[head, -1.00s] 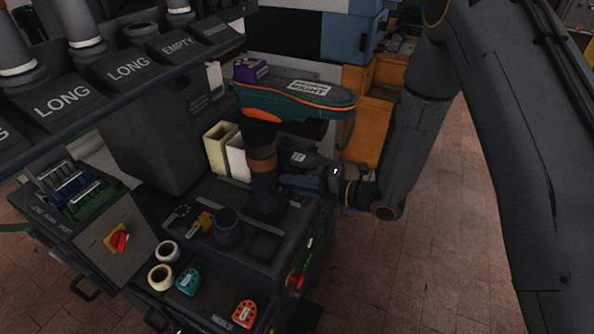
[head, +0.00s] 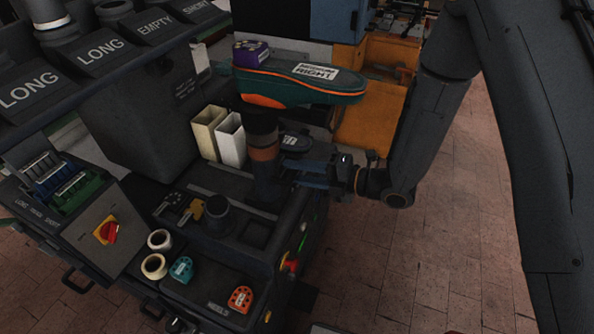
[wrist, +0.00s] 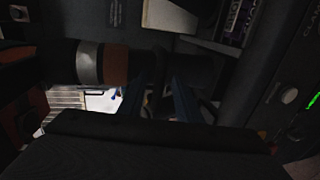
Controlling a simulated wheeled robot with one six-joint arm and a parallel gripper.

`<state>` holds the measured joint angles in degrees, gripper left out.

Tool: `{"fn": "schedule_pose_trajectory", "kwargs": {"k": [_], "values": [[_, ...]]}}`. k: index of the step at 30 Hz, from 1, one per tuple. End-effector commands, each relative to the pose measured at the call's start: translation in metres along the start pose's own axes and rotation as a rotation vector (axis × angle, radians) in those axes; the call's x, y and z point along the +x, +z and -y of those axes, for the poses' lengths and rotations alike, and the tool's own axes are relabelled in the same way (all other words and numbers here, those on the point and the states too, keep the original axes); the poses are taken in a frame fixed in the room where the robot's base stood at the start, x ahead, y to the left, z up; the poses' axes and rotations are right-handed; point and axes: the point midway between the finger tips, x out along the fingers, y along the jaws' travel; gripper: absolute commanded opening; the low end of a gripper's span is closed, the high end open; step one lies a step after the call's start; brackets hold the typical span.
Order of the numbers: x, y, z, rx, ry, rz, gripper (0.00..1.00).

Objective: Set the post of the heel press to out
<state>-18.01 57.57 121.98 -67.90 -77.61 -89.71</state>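The post (head: 263,140) of the heel press is a dark upright column with a brown-orange band. A dark green sole with an orange edge, labelled RIGHT (head: 315,72), lies on its top. In the wrist view the post (wrist: 90,62) lies sideways, with orange and silver bands, and runs into shadow. My gripper (head: 290,172) comes in from the right, its tips close beside the post below the band. Its two bluish fingers (wrist: 168,85) stand apart.
A red-yellow rotary switch (head: 108,232) is on the front left panel. Tape rolls (head: 158,240), a teal piece (head: 181,269) and an orange piece (head: 240,298) lie on the front ledge. Brick floor (head: 380,260) is free at right.

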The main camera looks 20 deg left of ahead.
Motion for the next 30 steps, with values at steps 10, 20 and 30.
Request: {"fn": "schedule_pose_trajectory", "kwargs": {"k": [10, 20, 30], "values": [[-0.017, 0.002, 0.0, -0.001, 0.001, 0.003, 0.31], [-0.068, 0.002, 0.001, -0.001, 0.001, 0.004, 0.31], [-0.079, 0.001, 0.0, 0.0, 0.0, 0.001, 0.31]]}}
